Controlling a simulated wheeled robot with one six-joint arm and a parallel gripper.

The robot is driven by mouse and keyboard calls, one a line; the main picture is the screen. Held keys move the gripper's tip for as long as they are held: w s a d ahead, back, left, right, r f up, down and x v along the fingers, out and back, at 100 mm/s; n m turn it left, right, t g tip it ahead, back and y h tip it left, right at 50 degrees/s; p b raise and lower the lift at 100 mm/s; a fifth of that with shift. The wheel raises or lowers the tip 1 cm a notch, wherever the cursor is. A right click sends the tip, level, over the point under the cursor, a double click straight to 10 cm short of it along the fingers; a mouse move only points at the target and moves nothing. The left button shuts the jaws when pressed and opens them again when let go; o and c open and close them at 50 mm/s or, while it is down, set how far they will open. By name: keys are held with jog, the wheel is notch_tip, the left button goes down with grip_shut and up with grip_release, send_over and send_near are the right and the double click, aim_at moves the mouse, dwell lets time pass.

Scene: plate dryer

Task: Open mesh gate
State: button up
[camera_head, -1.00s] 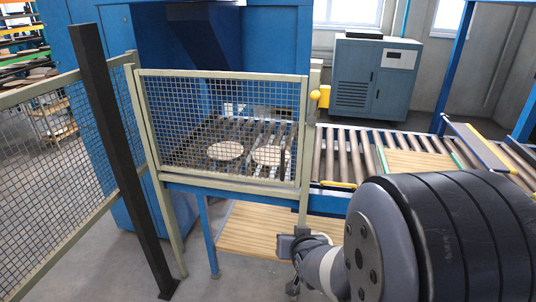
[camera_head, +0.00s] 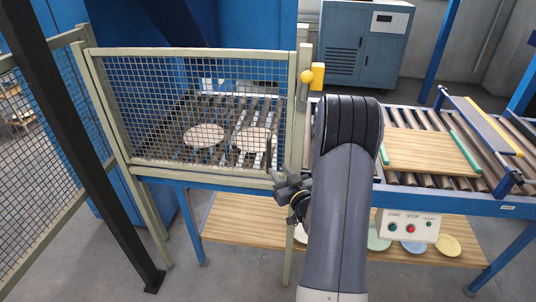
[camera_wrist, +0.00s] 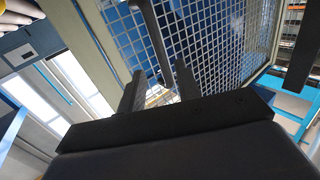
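The mesh gate (camera_head: 195,66) is a beige frame with wire mesh, standing closed in front of the roller conveyor in the head view. Its dark upright handle (camera_head: 269,152) is at the lower right of the mesh. My gripper (camera_head: 279,180) is just below the handle in the head view, partly hidden by my arm. In the wrist view the two dark fingers are apart, and the handle (camera_wrist: 150,40) reaches down between them in the picture. I cannot tell whether they touch it. The gate's mesh (camera_wrist: 215,40) fills the background there.
A yellow knob (camera_head: 307,76) is at the gate's upper right post. A fixed mesh fence (camera_head: 40,150) and dark post (camera_head: 75,140) are on the left. Plates (camera_head: 204,136) lie behind the gate. A control panel (camera_head: 408,226) with start and stop buttons is at right.

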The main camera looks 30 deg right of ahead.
aim_at(270, 158)
jog(key=w+p, duration=0.2)
jog(key=w, duration=0.6)
jog(key=shift+w, duration=0.25)
jog(key=shift+c, duration=0.2)
grip_shut()
